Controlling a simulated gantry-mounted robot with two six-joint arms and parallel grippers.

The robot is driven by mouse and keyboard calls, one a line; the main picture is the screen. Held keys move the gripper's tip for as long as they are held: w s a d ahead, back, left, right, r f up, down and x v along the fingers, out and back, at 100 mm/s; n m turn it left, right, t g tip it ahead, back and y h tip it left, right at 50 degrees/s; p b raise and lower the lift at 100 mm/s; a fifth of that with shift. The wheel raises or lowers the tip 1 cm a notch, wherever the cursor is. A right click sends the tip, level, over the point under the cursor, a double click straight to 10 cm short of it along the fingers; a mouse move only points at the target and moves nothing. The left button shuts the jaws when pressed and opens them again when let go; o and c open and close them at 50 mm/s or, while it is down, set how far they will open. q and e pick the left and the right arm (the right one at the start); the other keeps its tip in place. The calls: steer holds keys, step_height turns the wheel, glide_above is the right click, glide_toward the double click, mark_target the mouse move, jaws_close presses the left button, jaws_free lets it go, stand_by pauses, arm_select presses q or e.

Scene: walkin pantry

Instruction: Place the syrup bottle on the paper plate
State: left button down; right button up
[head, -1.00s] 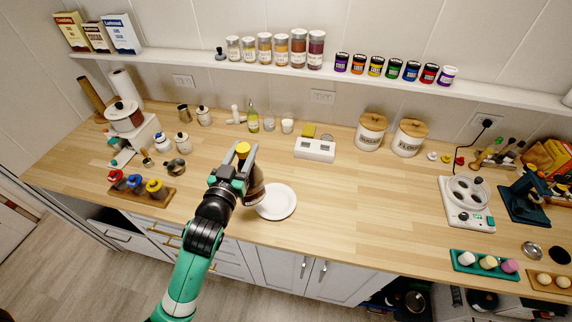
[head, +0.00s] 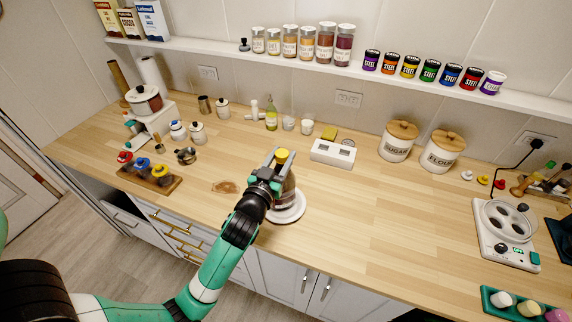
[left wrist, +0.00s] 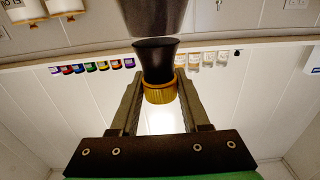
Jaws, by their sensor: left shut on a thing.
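The syrup bottle (head: 288,192) is dark brown with a yellow cap (head: 282,155). I cannot tell whether the bottle's base touches the plate. In the left wrist view the yellow cap (left wrist: 160,93) and dark neck (left wrist: 155,58) sit between the two fingers, and the plate is out of sight. My right gripper is not in view.
A white two-window device (head: 333,152) stands behind the plate, with sugar (head: 397,144) and flour (head: 441,155) canisters to its right. A wooden tray (head: 148,178) with colored-lid jars lies left. The counter right of the plate is clear.

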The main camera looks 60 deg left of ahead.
arm_select(q)
steer(key=shift+f, duration=0.45)
steer(key=shift+r, duration=0.2)
steer(key=shift+f, duration=0.2)
steer(key=shift+c, duration=1.9)
jaws_free()
steer(key=shift+f, duration=0.1)
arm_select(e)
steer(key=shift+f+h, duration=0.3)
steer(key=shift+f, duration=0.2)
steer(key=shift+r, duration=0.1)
